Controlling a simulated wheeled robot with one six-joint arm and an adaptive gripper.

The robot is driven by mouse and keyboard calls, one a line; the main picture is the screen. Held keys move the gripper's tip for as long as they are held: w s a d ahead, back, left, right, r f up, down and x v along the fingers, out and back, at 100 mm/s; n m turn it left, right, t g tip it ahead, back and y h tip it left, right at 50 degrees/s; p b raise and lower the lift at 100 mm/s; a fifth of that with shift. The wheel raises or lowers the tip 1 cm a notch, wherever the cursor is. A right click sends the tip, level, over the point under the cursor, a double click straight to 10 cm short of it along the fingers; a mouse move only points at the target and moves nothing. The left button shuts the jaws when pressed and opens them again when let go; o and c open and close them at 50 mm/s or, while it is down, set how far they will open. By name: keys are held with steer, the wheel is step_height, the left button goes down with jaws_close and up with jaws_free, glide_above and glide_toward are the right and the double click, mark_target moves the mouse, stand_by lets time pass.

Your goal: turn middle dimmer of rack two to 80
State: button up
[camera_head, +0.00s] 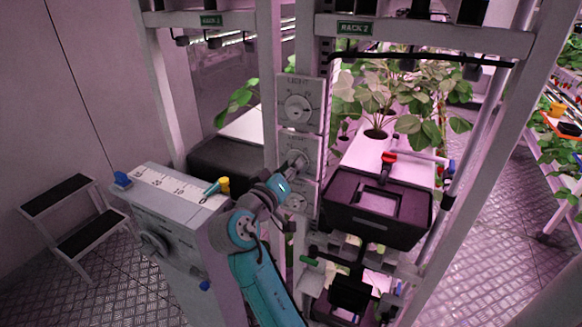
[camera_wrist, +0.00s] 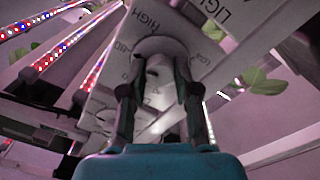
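Rack two, marked by a green RACK 2 sign (camera_head: 355,28), has a post with a column of light panels. The top dimmer (camera_head: 299,108) is a pale round knob with a dial. The middle dimmer (camera_head: 293,150) is below it, partly hidden by my gripper (camera_head: 294,166). A lower dimmer (camera_head: 296,201) shows beneath. In the wrist view my gripper's fingers (camera_wrist: 158,82) stand on both sides of the middle dimmer's pale knob (camera_wrist: 154,75) and look closed on it. HIGH and LOW lettering shows around it. The dial's reading is too unclear to tell.
A black crate (camera_head: 330,212) and leafy plants (camera_head: 400,85) are right of the post. A grey cabinet (camera_head: 150,208) with a numbered scale stands left of my arm. A step stool (camera_head: 72,212) is at far left. LED strips (camera_wrist: 75,40) show in the wrist view.

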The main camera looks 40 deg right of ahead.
steer(key=o, duration=0.4)
steer(key=shift+o, duration=0.2)
steer(key=v, duration=1.2)
steer(key=shift+w, duration=0.1)
